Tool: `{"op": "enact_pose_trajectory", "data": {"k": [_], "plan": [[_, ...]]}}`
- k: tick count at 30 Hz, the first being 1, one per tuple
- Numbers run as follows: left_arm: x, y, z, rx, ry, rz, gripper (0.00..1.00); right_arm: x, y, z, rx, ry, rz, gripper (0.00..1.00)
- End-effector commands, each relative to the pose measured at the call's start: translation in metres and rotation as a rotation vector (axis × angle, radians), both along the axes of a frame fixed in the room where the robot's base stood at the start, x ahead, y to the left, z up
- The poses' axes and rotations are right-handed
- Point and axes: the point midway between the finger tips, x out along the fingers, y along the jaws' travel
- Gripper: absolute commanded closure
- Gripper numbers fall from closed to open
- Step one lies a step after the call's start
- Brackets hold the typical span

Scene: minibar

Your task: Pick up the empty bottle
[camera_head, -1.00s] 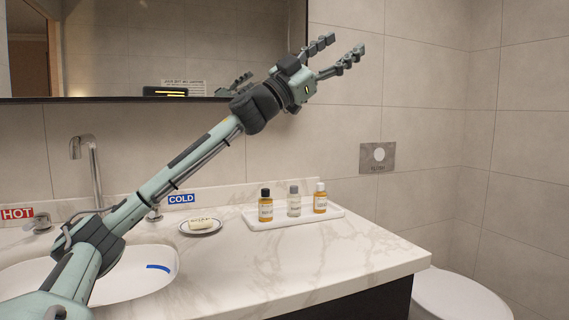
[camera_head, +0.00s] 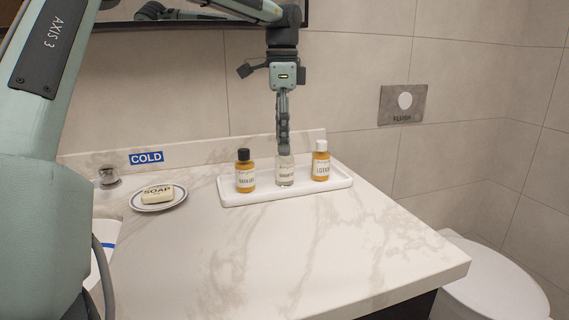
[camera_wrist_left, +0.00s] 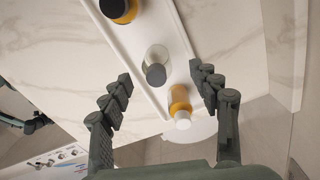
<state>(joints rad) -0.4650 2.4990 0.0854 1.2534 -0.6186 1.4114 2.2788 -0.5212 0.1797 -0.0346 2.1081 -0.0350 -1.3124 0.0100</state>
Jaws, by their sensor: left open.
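The empty bottle (camera_head: 285,175) is clear and stands in the middle of a white tray (camera_head: 240,201), between two amber bottles. In the wrist view the empty bottle (camera_wrist_left: 156,64) shows its grey cap, ahead of and between the open fingers. My left gripper (camera_head: 283,148) points down directly over it, with one finger seen in front of the other in the head view. In the wrist view the left gripper (camera_wrist_left: 160,98) is open and empty. The fingers hide the bottle's cap in the head view. My right gripper is not in view.
An amber bottle with a black cap (camera_head: 245,173) stands left of the empty one. An amber bottle with a white cap (camera_head: 321,163) stands close on the right. A soap dish (camera_head: 174,202) lies further left. The front counter (camera_head: 300,250) is clear.

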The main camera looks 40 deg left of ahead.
Motion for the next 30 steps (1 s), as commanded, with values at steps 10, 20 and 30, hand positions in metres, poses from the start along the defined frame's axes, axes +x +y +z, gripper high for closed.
{"op": "enact_pose_trajectory", "data": {"k": [10, 20, 30], "plan": [[0.000, -0.005, -0.044, -0.002, 0.006, -0.001, 0.38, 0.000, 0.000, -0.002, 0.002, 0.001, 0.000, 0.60], [0.001, -0.006, -0.073, 0.000, 0.000, 0.000, 0.38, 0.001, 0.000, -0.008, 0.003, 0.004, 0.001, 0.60], [0.001, -0.006, -0.073, 0.000, 0.000, 0.000, 0.61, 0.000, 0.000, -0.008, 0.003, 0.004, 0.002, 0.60]]}}
